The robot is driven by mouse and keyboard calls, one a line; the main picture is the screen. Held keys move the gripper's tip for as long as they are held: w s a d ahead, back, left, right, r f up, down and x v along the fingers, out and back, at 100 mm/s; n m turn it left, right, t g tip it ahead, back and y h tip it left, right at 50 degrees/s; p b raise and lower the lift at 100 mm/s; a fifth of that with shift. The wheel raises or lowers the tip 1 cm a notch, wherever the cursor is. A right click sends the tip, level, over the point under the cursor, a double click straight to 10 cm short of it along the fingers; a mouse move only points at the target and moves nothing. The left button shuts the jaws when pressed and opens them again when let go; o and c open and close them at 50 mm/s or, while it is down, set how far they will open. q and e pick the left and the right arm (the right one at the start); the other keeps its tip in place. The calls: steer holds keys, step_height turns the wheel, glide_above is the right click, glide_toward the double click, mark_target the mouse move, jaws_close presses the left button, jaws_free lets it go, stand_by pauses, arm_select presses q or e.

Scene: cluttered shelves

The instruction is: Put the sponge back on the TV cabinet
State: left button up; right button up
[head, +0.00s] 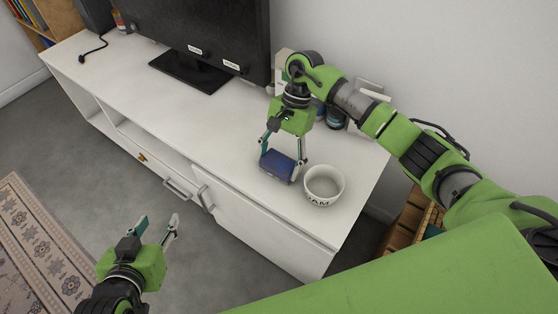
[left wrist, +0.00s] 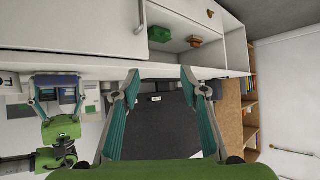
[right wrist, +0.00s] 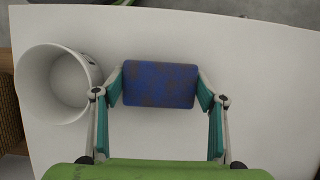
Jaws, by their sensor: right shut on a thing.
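The blue sponge (head: 277,166) is between the fingers of my right gripper (head: 283,158), at the front part of the white TV cabinet (head: 237,129). In the right wrist view the sponge (right wrist: 160,84) is blue with brownish patches, and both fingertips press its ends. I cannot tell whether it touches the cabinet top. My left gripper (head: 158,226) is open and empty, in front of the cabinet and above the floor. The left wrist view shows its fingers (left wrist: 160,80) spread apart.
A white bowl (head: 324,186) with lettering stands just right of the sponge. A TV (head: 215,38) stands on the cabinet's left part. Several small items (head: 335,115) stand behind my right gripper. The cabinet top left of the sponge is clear.

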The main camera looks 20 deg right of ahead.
steer(key=o, duration=1.2)
arm_select(q)
steer(key=shift+w+d+r+t, duration=0.2)
steer(key=shift+w+r+t, duration=0.1)
steer(key=shift+r, duration=0.05)
arm_select(e)
steer(key=shift+r, duration=0.1)
arm_select(q)
steer(key=s+a+f+g+y+p, duration=0.1)
steer(key=s+a+f+g+p, duration=0.1)
steer(key=s+f+g, duration=0.3)
steer(key=s+a+f, duration=0.1)
steer(key=s, duration=0.3)
steer(key=shift+s+a+f+g, duration=0.25)
steer(key=shift+s+f+g, duration=0.05)
steer(key=shift+s, duration=0.05)
arm_select(e)
steer(key=v, duration=1.2)
